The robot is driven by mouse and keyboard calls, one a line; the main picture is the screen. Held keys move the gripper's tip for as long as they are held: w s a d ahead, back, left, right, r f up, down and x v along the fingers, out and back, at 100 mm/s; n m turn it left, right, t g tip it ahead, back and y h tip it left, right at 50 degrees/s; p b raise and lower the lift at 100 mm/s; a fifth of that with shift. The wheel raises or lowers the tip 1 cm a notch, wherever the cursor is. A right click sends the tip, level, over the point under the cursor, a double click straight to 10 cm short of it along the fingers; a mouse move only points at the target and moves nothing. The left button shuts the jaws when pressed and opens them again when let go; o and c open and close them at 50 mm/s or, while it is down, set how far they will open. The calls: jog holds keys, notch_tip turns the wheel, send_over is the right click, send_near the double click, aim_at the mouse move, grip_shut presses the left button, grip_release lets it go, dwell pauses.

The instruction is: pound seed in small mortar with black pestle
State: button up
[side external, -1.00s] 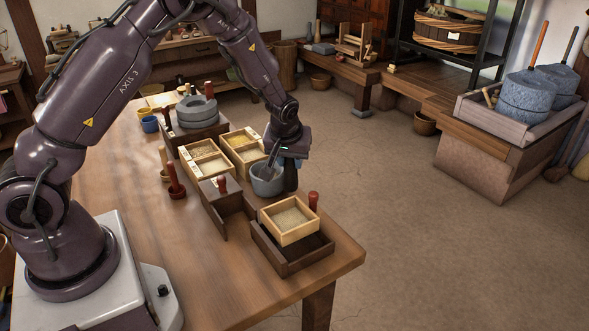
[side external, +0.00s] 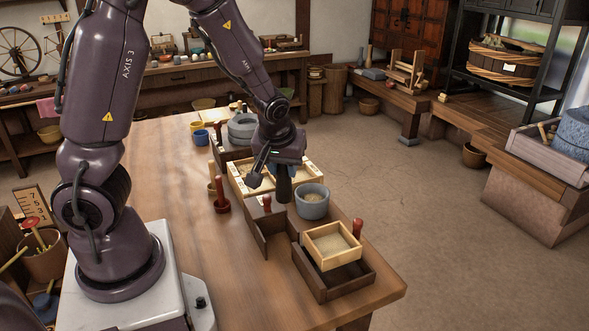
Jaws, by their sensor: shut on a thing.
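The small grey mortar (side external: 312,207) stands upright on the wooden table, with tan seed (side external: 313,196) showing inside. My gripper (side external: 284,168) is to the left of the mortar and higher than its rim in the picture. It is shut on the black pestle (side external: 284,188), which hangs roughly upright just left of the mortar. The pestle's lower end appears outside the mortar; its exact height above the table is hard to tell. My gripper and the pestle hide parts of the grain boxes behind them.
Grain boxes (side external: 238,187) lie behind the pestle. A dark wooden divider (side external: 266,238), a red-handled stamp (side external: 222,196), and a light sieve box (side external: 333,246) on a dark tray (side external: 327,287) stand nearby. A stone quern (side external: 241,127) is farther back. The table's front left is clear.

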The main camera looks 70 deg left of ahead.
jog(key=w+a+f+m, duration=0.1)
jog(key=w+a+f, duration=0.4)
jog(key=w, duration=0.5)
jog(key=shift+w+a, duration=0.2)
jog(key=shift+a, duration=0.55)
jog(key=shift+f, duration=0.15)
jog(key=shift+t, duration=0.3)
jog(key=shift+f, duration=2.15)
jog(key=shift+f, duration=0.25)
jog(key=shift+r, duration=2.4)
jog(key=shift+f, duration=2.15)
